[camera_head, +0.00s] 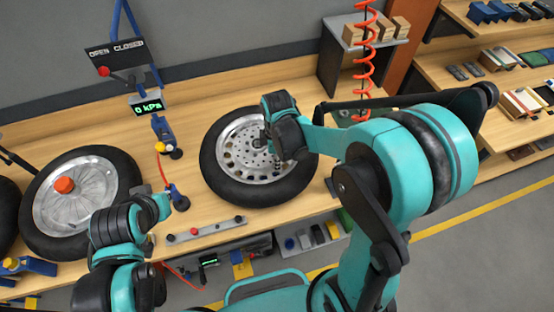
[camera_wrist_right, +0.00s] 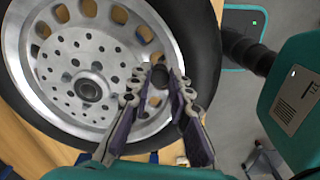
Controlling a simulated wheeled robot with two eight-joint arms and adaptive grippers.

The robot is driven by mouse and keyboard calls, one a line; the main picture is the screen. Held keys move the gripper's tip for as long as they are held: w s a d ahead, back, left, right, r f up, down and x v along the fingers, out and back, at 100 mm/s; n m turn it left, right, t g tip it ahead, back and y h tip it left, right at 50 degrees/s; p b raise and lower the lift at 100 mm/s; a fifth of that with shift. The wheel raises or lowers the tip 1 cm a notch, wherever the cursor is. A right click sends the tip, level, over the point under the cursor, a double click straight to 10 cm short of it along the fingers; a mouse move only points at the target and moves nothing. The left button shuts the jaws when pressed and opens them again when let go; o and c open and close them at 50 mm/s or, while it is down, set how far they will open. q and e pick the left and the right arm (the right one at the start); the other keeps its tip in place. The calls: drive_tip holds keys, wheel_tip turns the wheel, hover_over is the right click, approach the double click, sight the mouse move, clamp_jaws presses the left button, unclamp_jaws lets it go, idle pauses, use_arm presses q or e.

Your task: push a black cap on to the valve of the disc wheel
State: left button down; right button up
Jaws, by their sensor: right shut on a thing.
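The disc wheel (camera_head: 238,152), a black tyre on a silver rim with many holes, lies flat on the bench in the head view. It fills much of the right wrist view (camera_wrist_right: 58,75). My right gripper (camera_head: 268,143) is over the rim's face. In the right wrist view, its fingers (camera_wrist_right: 160,80) are shut on a small dark round piece, the black cap (camera_wrist_right: 160,75), near the rim's outer holes. The valve cannot be made out, and contact is unclear. My left gripper (camera_head: 158,205) is at the lower left, away from the disc wheel; its fingers are unclear.
A second wheel (camera_head: 100,190) with a red hub piece lies at left. A grey strip (camera_head: 205,230) with small red and black knobs lies at the bench front. A pressure display (camera_head: 148,107) and an orange coiled hose (camera_head: 362,70) stand behind. Shelves are at right.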

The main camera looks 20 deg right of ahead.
drive_tip(key=shift+f+b, duration=0.45)
drive_tip(key=shift+f, duration=0.1)
drive_tip(key=o, duration=0.8)
wheel_tip(320, 180, up, 11)
drive_tip(key=p, duration=0.8)
idle(0.5)
